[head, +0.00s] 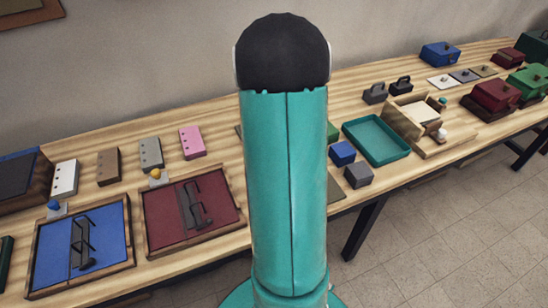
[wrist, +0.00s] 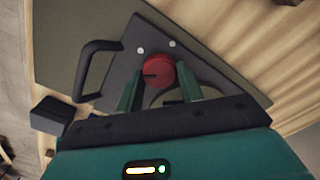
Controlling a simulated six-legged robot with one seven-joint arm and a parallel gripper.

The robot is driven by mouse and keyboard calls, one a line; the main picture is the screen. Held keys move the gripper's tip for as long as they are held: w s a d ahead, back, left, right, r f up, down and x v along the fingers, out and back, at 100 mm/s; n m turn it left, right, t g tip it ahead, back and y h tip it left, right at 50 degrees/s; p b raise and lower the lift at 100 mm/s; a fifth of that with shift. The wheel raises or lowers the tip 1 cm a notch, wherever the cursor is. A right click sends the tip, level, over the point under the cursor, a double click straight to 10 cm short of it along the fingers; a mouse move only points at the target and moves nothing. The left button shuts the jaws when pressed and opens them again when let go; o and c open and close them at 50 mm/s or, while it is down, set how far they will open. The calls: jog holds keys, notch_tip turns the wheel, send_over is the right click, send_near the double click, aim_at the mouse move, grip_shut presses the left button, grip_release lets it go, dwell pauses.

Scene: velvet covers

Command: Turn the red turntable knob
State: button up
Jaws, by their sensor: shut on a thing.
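The red turntable knob (wrist: 158,72) shows in the wrist view, round with a dark mark on its left part. It sits on a dark grey plate (wrist: 205,78) with two small pale dots beyond it. My gripper (wrist: 158,82) has its two green fingers on either side of the knob, shut on it. The lower part of the knob lies between the fingers. In the head view my teal arm blocks the middle of the table, and neither the knob nor my gripper shows there.
In the wrist view a dark handle (wrist: 92,70) stands left of the knob, and a dark block (wrist: 50,115) is nearer. In the head view, a teal tray (head: 376,140), a blue cube (head: 342,153) and a grey cube (head: 359,174) are right of my arm. A maroon panel (head: 165,215) is left.

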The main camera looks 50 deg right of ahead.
jog(key=m, duration=0.6)
jog(key=shift+m, duration=0.3)
dwell(0.4)
jog(key=o, duration=1)
notch_tip(320, 180, up, 14)
jog(key=shift+f, duration=0.1)
